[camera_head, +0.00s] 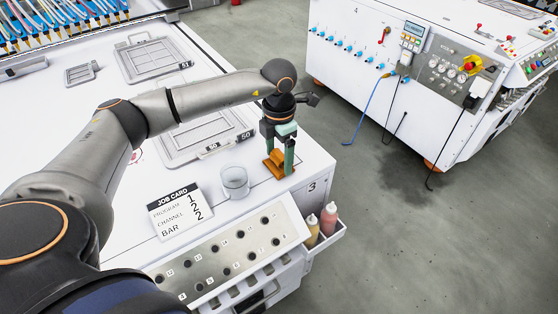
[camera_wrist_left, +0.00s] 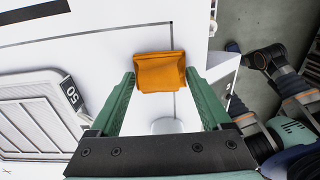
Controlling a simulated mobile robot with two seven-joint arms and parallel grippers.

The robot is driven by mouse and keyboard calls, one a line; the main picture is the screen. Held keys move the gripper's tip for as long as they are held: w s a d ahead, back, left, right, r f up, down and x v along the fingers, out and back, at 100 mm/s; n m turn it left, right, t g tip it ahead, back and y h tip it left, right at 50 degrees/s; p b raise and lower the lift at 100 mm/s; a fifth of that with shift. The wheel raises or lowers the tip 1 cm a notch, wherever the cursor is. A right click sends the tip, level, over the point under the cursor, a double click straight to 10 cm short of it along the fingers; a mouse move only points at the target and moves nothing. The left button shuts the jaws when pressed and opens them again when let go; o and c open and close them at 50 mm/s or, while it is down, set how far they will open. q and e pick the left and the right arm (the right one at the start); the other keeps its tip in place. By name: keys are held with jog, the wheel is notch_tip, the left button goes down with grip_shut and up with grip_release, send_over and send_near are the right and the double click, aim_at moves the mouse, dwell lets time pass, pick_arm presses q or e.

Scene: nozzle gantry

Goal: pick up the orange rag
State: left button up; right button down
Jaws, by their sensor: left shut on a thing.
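The orange rag (camera_head: 275,165) is a folded, flat-sided bundle near the front right corner of the white bench top. My left gripper (camera_head: 279,168) points down over it, with its green fingers shut on the rag. In the left wrist view the rag (camera_wrist_left: 160,72) sits between the two fingertips (camera_wrist_left: 160,80), touching both sides. I cannot tell whether the rag is clear of the bench.
A framed screen marked 50 (camera_head: 190,148) lies behind. Two bottles (camera_head: 328,217) stand in a side holder. A white control cabinet (camera_head: 440,45) stands across the aisle.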

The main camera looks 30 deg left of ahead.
aim_at(278, 154)
pick_arm(q)
jog(key=shift+r, duration=0.55)
notch_tip(278, 154, up, 2)
jog(key=shift+s+a+r+b, duration=0.1)
jog(key=shift+r+b, duration=0.15)
jog(key=shift+b, duration=0.05)
jog(key=s+a+r+b, duration=0.1)
jog(key=s+a+r, duration=0.5)
jog(key=s+r, duration=0.3)
jog(key=shift+s+a+r, duration=0.25)
jog(key=shift+s+a, duration=0.15)
jog(key=shift+s, duration=1.1)
